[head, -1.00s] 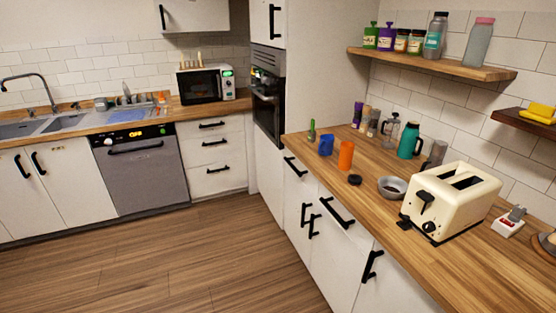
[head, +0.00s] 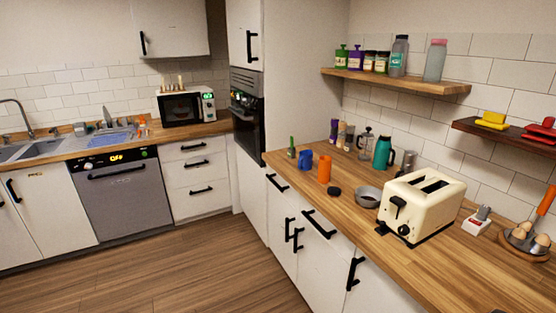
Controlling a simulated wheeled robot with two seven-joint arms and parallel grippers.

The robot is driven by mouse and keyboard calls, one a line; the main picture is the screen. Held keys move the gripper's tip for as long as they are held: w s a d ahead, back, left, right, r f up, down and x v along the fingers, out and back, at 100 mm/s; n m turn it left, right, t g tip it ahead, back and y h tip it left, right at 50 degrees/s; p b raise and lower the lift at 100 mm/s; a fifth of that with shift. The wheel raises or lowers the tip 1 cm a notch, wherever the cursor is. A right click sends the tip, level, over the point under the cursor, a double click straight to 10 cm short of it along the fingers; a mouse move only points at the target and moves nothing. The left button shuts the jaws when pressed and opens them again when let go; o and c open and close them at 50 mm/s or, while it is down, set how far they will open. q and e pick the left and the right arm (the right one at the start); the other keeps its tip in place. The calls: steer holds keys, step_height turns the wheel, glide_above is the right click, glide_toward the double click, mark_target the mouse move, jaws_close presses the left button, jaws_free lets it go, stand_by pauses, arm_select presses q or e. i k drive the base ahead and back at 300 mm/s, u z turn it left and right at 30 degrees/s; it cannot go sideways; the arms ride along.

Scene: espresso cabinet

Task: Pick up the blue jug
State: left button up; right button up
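The blue jug (head: 305,160) stands upright near the far left end of the wooden counter on the right. It is small, with a handle. An orange cup (head: 324,169) stands just in front of it and to its right, apart from it. A taller teal jug (head: 384,152) with a dark handle stands farther right, near the tiled wall. Neither of my grippers is in view.
A grey bowl (head: 368,197), a small black object (head: 334,191) and a cream toaster (head: 421,208) are nearer on the counter (head: 300,179). A french press (head: 365,144) and slim bottles stand behind. Cabinet handles stick out below. The floor is clear.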

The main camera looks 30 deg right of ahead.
mark_target(305, 162)
steer(key=u, duration=0.45)
steer(key=i, duration=1.9)
steer(key=z, duration=0.35)
steer(key=i, duration=1)
steer(key=z, duration=1.55)
steer(key=i, duration=0.65)
steer(key=z, duration=0.5)
